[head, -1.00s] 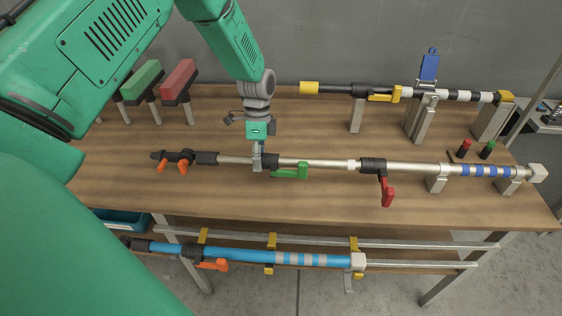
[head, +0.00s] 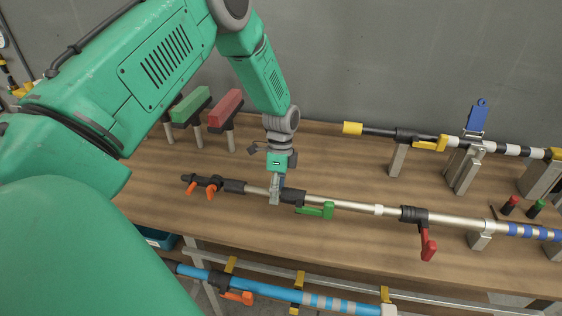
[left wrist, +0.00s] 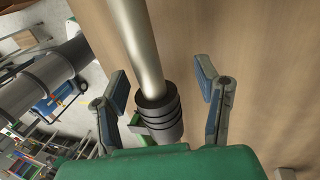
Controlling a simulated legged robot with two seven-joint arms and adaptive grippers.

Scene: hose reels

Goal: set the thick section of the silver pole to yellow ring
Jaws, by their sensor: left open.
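The silver pole (head: 345,204) lies across the table on supports. A black collar (head: 292,197) with a green lever (head: 318,210) is on it, and a black clamp (head: 413,214) with a red lever (head: 428,243) sits farther right. A small pale ring (head: 378,209) shows between them, and blue bands (head: 520,230) near the right end. I cannot make out a yellow ring on this pole. My left gripper (head: 275,192) is open at the pole, just left of the black collar. In the left wrist view its fingers (left wrist: 161,85) stand either side of the pole, apart from it.
A black pole with a yellow tip (head: 353,128) and a blue tag (head: 477,115) lies behind. A blue pole (head: 270,288) is on the lower rack. Green (head: 190,104) and red (head: 226,104) blocks stand at the back left. The table between the poles is mostly clear.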

